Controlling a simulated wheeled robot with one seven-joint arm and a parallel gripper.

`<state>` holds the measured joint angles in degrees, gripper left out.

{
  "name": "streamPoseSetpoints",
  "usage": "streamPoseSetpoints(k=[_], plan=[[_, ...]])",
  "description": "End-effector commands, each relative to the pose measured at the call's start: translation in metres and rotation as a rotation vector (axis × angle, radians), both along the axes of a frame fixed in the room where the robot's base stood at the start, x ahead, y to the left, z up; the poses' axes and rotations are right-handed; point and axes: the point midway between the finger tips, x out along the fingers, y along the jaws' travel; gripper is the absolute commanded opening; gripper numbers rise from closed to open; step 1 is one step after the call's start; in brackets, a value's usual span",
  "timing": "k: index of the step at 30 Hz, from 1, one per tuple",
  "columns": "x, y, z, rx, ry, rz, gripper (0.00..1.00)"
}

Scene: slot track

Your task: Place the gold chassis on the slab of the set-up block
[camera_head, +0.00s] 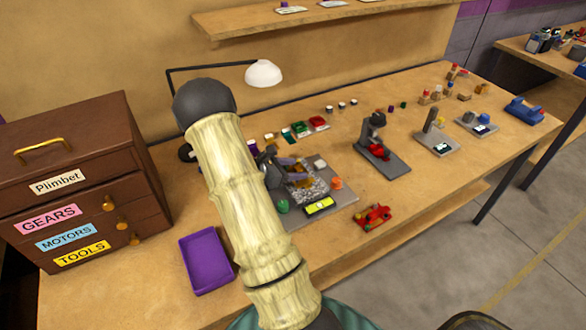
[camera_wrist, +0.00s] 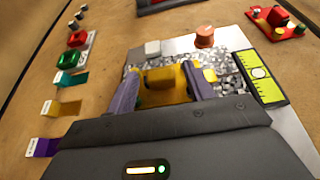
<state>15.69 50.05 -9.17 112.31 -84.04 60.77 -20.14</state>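The gold chassis (camera_wrist: 165,86) sits between the two purple fingers of my gripper (camera_wrist: 163,74) in the wrist view, with both fingers against its sides. It shows small and partly hidden in the head view (camera_head: 301,182). The speckled grey slab (camera_wrist: 228,72) of the set-up block (camera_head: 338,198) lies beneath and around the chassis. I cannot tell whether the chassis touches the slab or is just above it. A yellow-green level (camera_wrist: 262,77) lies along the slab's right side. An orange knob (camera_wrist: 204,37) and a pale cube (camera_wrist: 152,48) are at its far side.
A red car (camera_head: 374,216) is right of the set-up block. A purple tray (camera_head: 207,260) and a brown drawer cabinet (camera_head: 85,180) are at left. Red and green cars (camera_head: 317,123) and colour swatches are behind. A grey stand (camera_head: 378,148) is further right. The front bench edge is clear.

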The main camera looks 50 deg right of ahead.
Motion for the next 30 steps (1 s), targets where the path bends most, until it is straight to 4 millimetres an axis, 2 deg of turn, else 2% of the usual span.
streamPoseSetpoints(k=[11,14,27,30], plan=[[0.002,0.005,0.005,-0.001,-0.002,0.001,0.52],[0.006,0.016,0.010,-0.002,-0.002,0.002,0.52],[0.029,0.090,0.041,0.000,-0.001,0.004,0.52],[0.032,0.100,0.046,-0.001,-0.002,0.001,0.52]])
